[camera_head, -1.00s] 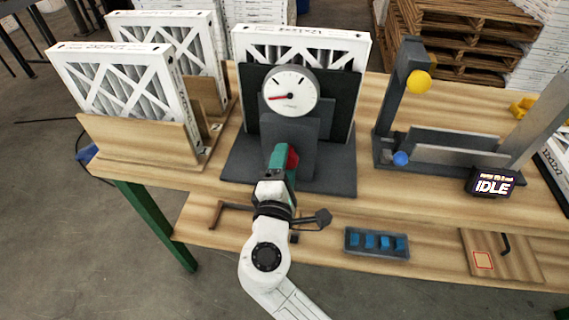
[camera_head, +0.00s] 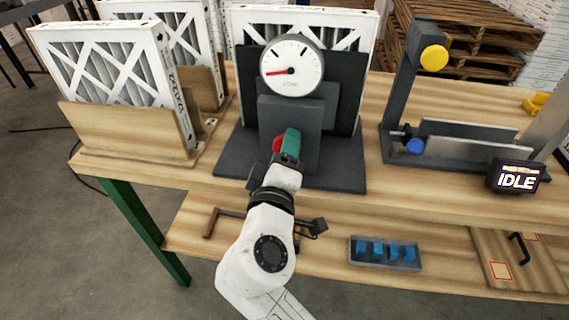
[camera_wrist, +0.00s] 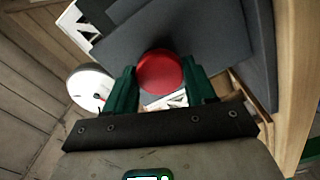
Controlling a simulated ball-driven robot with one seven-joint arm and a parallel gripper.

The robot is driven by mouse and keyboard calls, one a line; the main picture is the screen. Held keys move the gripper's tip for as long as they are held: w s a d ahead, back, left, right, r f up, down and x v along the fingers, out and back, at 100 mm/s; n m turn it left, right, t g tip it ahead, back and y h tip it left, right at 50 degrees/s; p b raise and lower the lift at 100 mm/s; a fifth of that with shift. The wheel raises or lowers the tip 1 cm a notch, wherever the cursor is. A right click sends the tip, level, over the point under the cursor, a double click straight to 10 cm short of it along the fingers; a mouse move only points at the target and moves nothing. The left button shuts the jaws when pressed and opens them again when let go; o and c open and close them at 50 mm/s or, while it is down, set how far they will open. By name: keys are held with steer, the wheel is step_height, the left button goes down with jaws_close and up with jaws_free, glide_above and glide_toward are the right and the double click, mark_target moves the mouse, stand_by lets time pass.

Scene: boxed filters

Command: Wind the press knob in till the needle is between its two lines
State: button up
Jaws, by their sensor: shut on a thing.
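The press is a dark grey fixture with a flat base (camera_head: 345,172) and an upright block (camera_head: 305,112) at the middle of the bench. Its round white dial (camera_head: 292,67) has a red needle pointing left; two dark tick marks sit on the upper part of the face, and the needle is outside them. The red press knob (camera_head: 278,144) is on the block's front. In the wrist view the knob (camera_wrist: 160,72) lies between the green fingers of my gripper (camera_wrist: 163,85), which is shut on it. In the head view my gripper (camera_head: 288,147) partly covers the knob.
A boxed filter (camera_head: 340,30) stands behind the press. More filters (camera_head: 105,65) stand in a wooden rack (camera_head: 130,132) at left. A grey fixture with a yellow knob (camera_head: 433,58) and an IDLE display (camera_head: 515,177) are at right. A blue-filled tray (camera_head: 385,252) lies on the lower shelf.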

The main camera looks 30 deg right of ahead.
steer(key=shift+f+m+b, duration=0.15)
steer(key=shift+m+b, duration=0.85)
steer(key=shift+m, duration=0.1)
steer(key=o, duration=1)
steer(key=v, duration=1)
steer(key=shift+s+a+b, duration=0.2)
steer(key=shift+s+b, duration=0.15)
steer(key=shift+b, duration=0.1)
